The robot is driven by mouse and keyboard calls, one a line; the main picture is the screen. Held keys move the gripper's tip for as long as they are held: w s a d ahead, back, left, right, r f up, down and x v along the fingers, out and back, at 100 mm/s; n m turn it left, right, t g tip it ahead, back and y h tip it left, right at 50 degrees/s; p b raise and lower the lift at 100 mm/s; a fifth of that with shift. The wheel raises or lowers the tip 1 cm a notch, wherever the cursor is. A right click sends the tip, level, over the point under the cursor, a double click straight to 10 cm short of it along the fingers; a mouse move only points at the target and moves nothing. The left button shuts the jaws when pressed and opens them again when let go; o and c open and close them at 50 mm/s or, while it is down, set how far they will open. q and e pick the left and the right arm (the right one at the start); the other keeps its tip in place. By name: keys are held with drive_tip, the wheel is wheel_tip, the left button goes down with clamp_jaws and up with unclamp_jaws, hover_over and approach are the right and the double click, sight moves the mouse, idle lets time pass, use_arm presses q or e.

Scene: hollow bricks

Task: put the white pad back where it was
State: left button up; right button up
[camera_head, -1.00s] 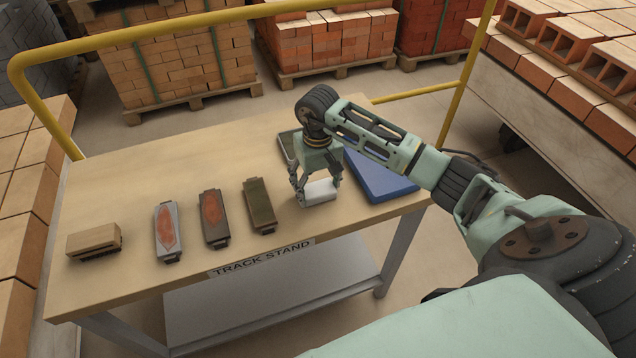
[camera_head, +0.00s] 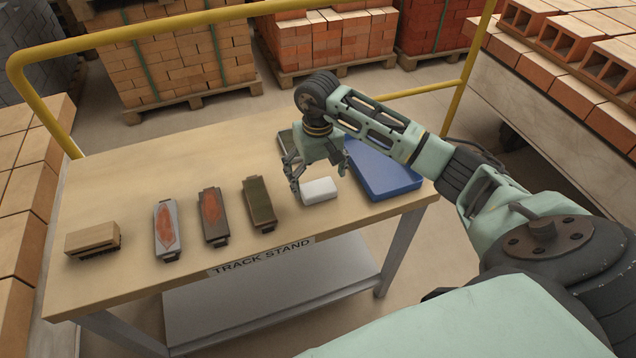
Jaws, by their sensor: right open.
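The fingers appear clear of the pad. My left gripper is not in view.
On the table (camera_head: 130,207) are a brush (camera_head: 92,240), a grey block with an orange patch (camera_head: 167,229), a dark one with an orange patch (camera_head: 212,214) and an olive block (camera_head: 259,202). The blue case (camera_head: 386,178) and a dark tray (camera_head: 287,143) flank my gripper. A yellow rail (camera_head: 190,22) runs behind.

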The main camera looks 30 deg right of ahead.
sight(318, 187)
wheel_tip(318, 187, up, 10)
drive_tip(key=b, duration=0.1)
drive_tip(key=shift+f+b, duration=0.2)
drive_tip(key=shift+b, duration=0.2)
